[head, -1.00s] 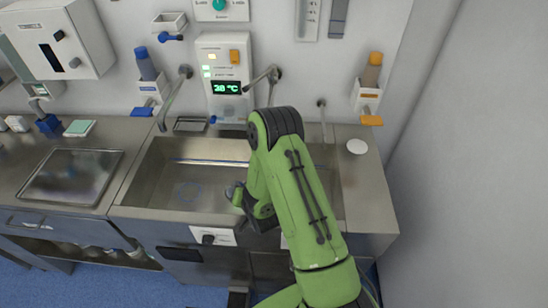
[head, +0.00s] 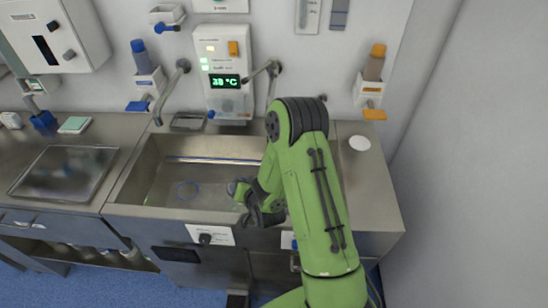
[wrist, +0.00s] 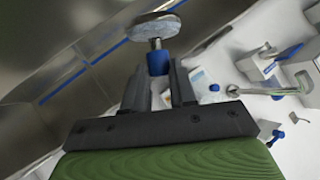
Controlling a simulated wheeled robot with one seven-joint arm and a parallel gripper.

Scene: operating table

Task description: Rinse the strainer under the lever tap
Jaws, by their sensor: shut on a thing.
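My gripper (wrist: 158,85) is shut on the blue handle (wrist: 157,63) of the strainer, whose round grey head (wrist: 154,27) points away from the jaws in the wrist view. In the head view the strainer (head: 237,187) is small and partly hidden by my gripper (head: 252,200), over the front right part of the steel sink (head: 150,188). Two wall taps stand behind the sink: a curved spout (head: 172,88) on the left and one with a dark-tipped lever arm (head: 262,72) on the right. I cannot see water running from either.
A wall panel (head: 226,45) reading about 38 °C hangs between the taps. Blue-topped (head: 142,58) and orange-topped (head: 374,63) dispensers flank them. My arm hides the sink's right part. A wall bounds the right side.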

